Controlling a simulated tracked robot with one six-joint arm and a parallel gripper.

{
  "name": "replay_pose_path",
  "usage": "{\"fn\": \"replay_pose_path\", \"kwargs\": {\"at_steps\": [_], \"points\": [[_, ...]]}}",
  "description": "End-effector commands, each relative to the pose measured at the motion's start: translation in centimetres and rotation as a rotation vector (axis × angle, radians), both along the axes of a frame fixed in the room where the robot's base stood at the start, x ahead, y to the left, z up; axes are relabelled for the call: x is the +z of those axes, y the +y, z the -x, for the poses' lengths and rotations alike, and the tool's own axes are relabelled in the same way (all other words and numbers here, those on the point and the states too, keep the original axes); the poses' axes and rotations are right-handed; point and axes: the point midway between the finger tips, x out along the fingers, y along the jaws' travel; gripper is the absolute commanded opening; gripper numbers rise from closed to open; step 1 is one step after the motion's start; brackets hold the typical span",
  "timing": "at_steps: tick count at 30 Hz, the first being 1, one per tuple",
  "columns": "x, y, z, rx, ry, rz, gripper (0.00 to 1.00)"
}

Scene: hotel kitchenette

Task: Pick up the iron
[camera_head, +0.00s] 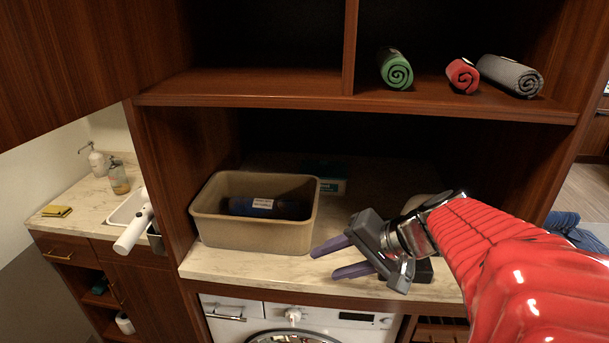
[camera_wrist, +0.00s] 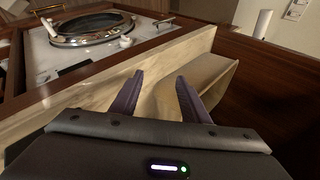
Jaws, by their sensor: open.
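My gripper (camera_head: 326,263) is open and empty, its two purple fingers low over the marble counter, pointing left towards the tan bin's near right corner. In the wrist view the spread fingers (camera_wrist: 160,78) have nothing between them but the background. No iron shows clearly. A pale rounded thing (camera_head: 416,202) and a dark flat edge (camera_head: 424,271) show around my wrist in the head view. My arm hides most of that spot, so I cannot tell whether they are the iron.
The tan bin (camera_head: 255,237) holds a dark bottle (camera_head: 265,207); a teal box (camera_head: 326,178) lies behind it. Rolled towels (camera_head: 398,70) lie on the shelf above, which limits height. A washing machine (camera_head: 300,315) is below the counter. A white cylindrical object (camera_head: 134,232) is by the sink.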

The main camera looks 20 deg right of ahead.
Motion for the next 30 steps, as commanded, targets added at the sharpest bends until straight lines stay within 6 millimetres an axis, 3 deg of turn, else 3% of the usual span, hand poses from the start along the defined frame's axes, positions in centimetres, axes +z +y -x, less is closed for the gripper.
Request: {"fn": "replay_pose_path", "kwargs": {"at_steps": [6,12,17,24,30], "points": [[1.1,-5.8,-1.5,-0.181,-0.101,-0.128,0.42],[2.3,-12.2,-1.7,-0.357,-0.217,-0.219,0.42],[3.3,-18.0,-0.9,-0.504,-0.323,-0.272,0.42],[4.5,-26.2,1.9,-0.71,-0.475,-0.311,0.42],[4.9,-28.8,3.3,-0.777,-0.529,-0.317,0.42]]}}
